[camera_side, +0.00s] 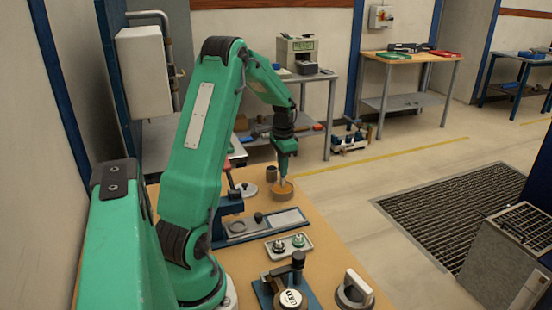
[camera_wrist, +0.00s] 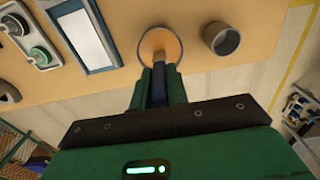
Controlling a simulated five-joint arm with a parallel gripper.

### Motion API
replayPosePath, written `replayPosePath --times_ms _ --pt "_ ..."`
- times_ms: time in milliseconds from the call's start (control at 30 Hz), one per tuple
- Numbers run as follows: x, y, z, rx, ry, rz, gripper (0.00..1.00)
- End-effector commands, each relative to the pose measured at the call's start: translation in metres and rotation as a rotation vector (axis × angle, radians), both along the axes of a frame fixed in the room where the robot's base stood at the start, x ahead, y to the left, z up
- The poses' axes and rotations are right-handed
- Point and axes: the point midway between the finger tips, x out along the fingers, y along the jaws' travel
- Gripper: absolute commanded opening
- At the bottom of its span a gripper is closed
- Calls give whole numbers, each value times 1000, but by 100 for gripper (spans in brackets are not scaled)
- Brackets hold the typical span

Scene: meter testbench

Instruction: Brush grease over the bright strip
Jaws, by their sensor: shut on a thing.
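My gripper (camera_side: 284,162) points down over the bench and is shut on a brush with a blue handle (camera_wrist: 159,88) and pale tan bristles (camera_wrist: 159,57). The bristle end is at a round dish of orange-brown grease (camera_side: 283,192); the dish also shows in the wrist view (camera_wrist: 148,38). I cannot tell how deep the bristles sit in it. The bright strip (camera_side: 288,218) lies on a blue-edged plate, nearer the side camera than the dish. In the wrist view the strip (camera_wrist: 84,38) is pale, left of the dish, with nothing over it.
A dark cup (camera_wrist: 221,38) stands right of the dish in the wrist view. A tray with two small knobbed parts (camera_side: 289,245), a gauge fixture (camera_side: 290,298) and a ring with a handle (camera_side: 355,292) stand nearer the side camera. A blue upright (camera_side: 228,205) rises left of the strip.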

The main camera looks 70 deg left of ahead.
Motion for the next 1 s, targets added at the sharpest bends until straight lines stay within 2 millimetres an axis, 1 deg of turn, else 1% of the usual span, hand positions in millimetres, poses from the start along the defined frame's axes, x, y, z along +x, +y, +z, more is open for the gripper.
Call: replayPosePath --times_ms 1000 --pt "0 0 -9 -1 1 0 0"
